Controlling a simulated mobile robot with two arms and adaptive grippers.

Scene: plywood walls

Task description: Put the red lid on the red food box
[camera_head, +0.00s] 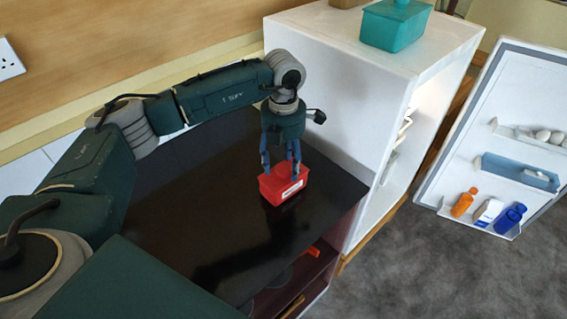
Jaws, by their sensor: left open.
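The red food box (275,195), with a white label on its side, stands on the black counter near its right end. My left gripper (281,168) points down just above the box. Its two blue-grey fingers are apart, over the top of the box; I cannot tell if they touch it. The fingers partly hide the top of the box. I cannot make out a separate red lid, nor tell if one lies on the box. My right gripper is not in view.
The black counter (160,215) is otherwise clear. A white fridge (335,55) stands to its right, with a teal box (393,27) on top. Its open door (500,140) holds bottles. An orange-red item (313,252) shows below the counter.

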